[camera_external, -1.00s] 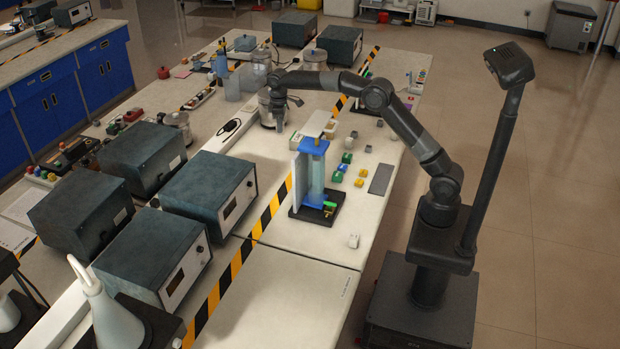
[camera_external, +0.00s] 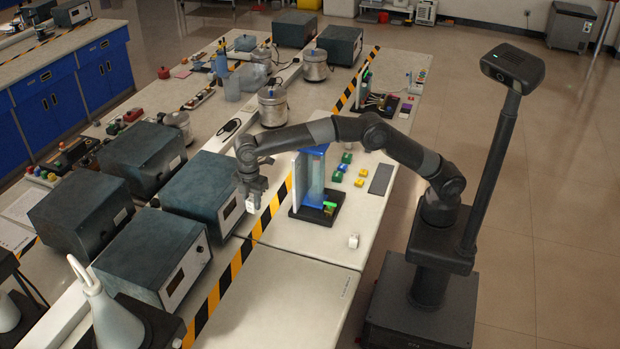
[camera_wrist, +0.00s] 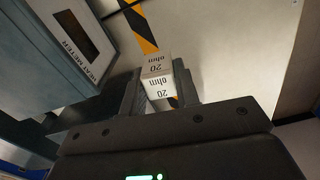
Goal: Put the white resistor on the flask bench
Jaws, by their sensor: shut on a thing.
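A white resistor block (camera_wrist: 158,68) marked "20 ohm" is between the fingers of my gripper (camera_wrist: 160,92) in the wrist view. My gripper (camera_external: 251,188) is shut on it in the external view, where the white resistor (camera_external: 252,204) shows just below the fingertips. It hangs near the front of a grey meter box, left of the black-and-yellow tape. A white conical flask (camera_external: 114,318) stands at the bottom left on a dark base. The bare pale bench top (camera_external: 285,300) lies in front, right of the tape; I cannot tell which surface is the flask bench.
Several grey meter boxes (camera_external: 207,190) stand left of my gripper. A blue-framed clear column (camera_external: 314,175) on a black base stands to its right. Another small white block (camera_external: 353,241) lies near the bench's right edge. Coloured blocks (camera_external: 340,172) lie behind it. The front bench top is clear.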

